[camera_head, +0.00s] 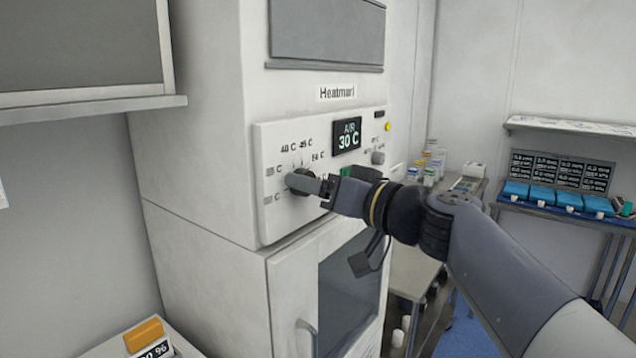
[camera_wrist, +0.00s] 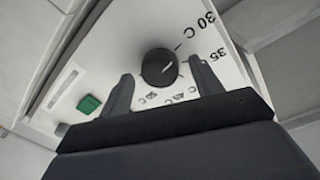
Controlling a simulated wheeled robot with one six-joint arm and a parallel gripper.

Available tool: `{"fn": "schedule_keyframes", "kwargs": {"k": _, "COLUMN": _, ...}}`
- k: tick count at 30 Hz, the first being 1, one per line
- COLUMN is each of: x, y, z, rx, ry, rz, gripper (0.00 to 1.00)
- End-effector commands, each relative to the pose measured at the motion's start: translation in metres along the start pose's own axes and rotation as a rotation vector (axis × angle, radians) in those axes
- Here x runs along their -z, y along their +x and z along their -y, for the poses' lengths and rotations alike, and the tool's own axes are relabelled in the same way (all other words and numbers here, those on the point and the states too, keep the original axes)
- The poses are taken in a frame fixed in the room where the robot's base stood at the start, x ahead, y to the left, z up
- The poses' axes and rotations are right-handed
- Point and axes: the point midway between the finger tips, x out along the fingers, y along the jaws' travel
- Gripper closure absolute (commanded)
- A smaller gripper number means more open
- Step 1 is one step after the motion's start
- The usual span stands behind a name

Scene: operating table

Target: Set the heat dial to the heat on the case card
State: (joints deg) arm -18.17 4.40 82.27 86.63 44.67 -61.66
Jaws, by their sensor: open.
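The heat dial (camera_wrist: 159,67) is a round black knob with a white pointer line on the white panel. In the wrist view its pointer slants up-right, towards the 30 C and 35 marks; the exact mark is unclear. My gripper (camera_wrist: 161,68) is open, its two fingers on either side of the dial; contact cannot be told. In the head view my gripper (camera_head: 312,184) is at the dial (camera_head: 300,175) and partly hides it. The display (camera_head: 347,134) above reads AIR 30 C. I cannot make out a case card.
The panel is on a tall white cabinet (camera_head: 205,150) with a glass door below. A green button (camera_wrist: 89,104) is beside the dial. Bottles, blue packs (camera_head: 541,194) and dark boards (camera_head: 562,170) stand right.

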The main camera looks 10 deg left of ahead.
Motion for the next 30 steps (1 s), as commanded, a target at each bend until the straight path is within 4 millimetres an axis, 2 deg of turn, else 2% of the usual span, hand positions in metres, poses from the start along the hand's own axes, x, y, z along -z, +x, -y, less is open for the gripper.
{"fn": "schedule_keyframes", "kwargs": {"k": 6, "x": -0.0002, "y": 0.0000, "z": -0.0001, "rx": 0.000, "ry": 0.000, "rz": 0.000, "gripper": 0.40}}
{"fn": "schedule_keyframes", "kwargs": {"k": 22, "x": -0.0001, "y": -0.0003, "z": -0.0002, "rx": 0.000, "ry": 0.001, "rz": 0.000, "gripper": 0.83}}
{"fn": "schedule_keyframes", "kwargs": {"k": 30, "x": -0.0004, "y": -0.0003, "z": -0.0003, "rx": -0.001, "ry": 0.033, "rz": 0.003, "gripper": 0.83}}
